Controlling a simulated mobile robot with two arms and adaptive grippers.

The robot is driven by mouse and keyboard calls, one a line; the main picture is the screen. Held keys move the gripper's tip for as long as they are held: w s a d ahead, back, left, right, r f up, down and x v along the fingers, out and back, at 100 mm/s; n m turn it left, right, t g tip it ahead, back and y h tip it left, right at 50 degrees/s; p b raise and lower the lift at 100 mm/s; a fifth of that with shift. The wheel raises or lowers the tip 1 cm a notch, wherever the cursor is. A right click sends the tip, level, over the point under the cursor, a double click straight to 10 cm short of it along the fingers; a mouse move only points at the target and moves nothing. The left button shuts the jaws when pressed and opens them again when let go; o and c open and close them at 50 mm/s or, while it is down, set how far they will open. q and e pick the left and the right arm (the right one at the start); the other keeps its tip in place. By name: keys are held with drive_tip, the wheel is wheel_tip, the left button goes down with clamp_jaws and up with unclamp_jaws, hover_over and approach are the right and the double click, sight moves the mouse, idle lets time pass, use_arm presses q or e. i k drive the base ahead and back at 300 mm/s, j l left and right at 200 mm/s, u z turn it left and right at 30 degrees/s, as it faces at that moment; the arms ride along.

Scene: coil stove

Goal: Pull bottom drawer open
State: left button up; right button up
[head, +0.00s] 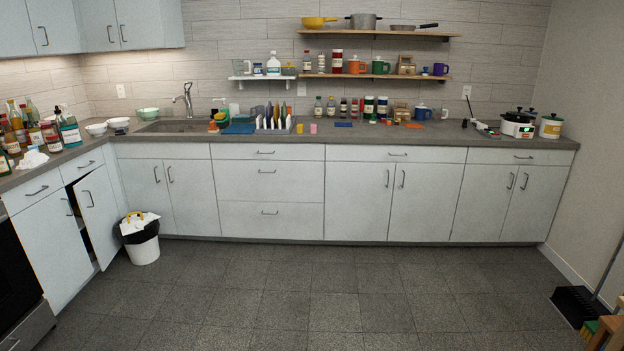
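A white cabinet with a stack of three drawers stands in the middle of the back wall in the head view. Its bottom drawer (290,224) is shut, flush with the front, with a dark bar handle (270,212) near its top edge. At the lower left corner, part of a dark oven (12,275) shows, with a grey drawer front (28,325) below it that looks shut and is cut off by the picture edge. Neither of my grippers is in view.
A white bin (145,250) stands on the floor by the left corner cabinets, where one door (97,215) is ajar. A dark dustpan (577,304) and a wooden stool (608,328) are at the lower right. The tiled floor between is clear.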

sight(239, 220)
drive_tip(key=i+z, duration=0.15)
drive_tip(key=i, duration=2.1)
